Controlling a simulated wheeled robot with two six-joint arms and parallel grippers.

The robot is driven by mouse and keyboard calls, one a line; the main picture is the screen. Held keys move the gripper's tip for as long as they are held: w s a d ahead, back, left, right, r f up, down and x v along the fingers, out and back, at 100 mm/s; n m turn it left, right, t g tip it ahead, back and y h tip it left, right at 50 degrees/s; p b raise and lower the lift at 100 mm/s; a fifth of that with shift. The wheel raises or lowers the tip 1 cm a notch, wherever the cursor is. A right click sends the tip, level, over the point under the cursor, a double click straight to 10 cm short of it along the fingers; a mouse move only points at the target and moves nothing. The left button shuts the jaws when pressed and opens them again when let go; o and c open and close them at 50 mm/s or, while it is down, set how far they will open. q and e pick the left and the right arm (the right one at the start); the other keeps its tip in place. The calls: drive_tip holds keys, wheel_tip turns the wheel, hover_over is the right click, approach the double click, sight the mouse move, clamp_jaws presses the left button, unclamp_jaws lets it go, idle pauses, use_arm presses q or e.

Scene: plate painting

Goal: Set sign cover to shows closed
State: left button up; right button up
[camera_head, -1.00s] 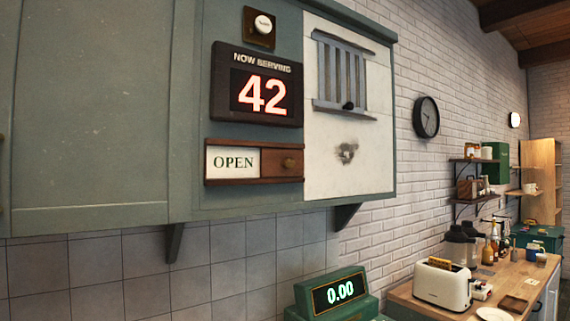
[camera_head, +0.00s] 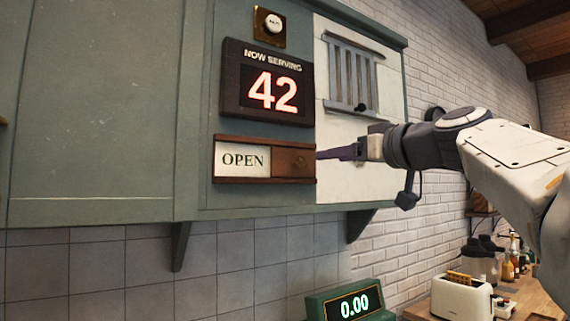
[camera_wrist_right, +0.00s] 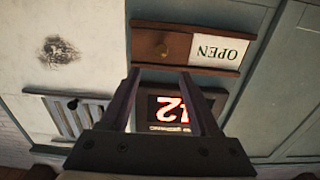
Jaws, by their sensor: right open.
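The sign is a wooden frame on the green cabinet front. Its left half shows a white panel reading OPEN (camera_head: 243,160). A brown sliding sign cover (camera_head: 294,162) with a round knob fills the right half. My right gripper (camera_head: 318,155) reaches in from the right, its fingertips close to the cover's right end. In the right wrist view the picture is upside down; the cover (camera_wrist_right: 161,47) and its knob lie beyond the open, empty fingers (camera_wrist_right: 160,74). I cannot tell whether the fingers touch anything. My left gripper is not in view.
Above the sign is a NOW SERVING display (camera_head: 267,85) reading 42, with a round button (camera_head: 272,24) over it. A barred vent (camera_head: 350,75) is on the white panel to the right. Below stand a green 0.00 display (camera_head: 350,305) and a toaster (camera_head: 461,297).

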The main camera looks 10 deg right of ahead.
sight(303, 160)
drive_tip(key=p+x, duration=0.4)
drive_tip(key=x, duration=0.4)
drive_tip(key=shift+w+a+r, duration=0.15)
drive_tip(key=shift+w+a, duration=0.1)
drive_tip(key=shift+w+a+p, duration=0.2)
drive_tip(key=shift+w+p, duration=0.15)
drive_tip(key=shift+w, duration=0.2)
clamp_jaws()
idle(0.6)
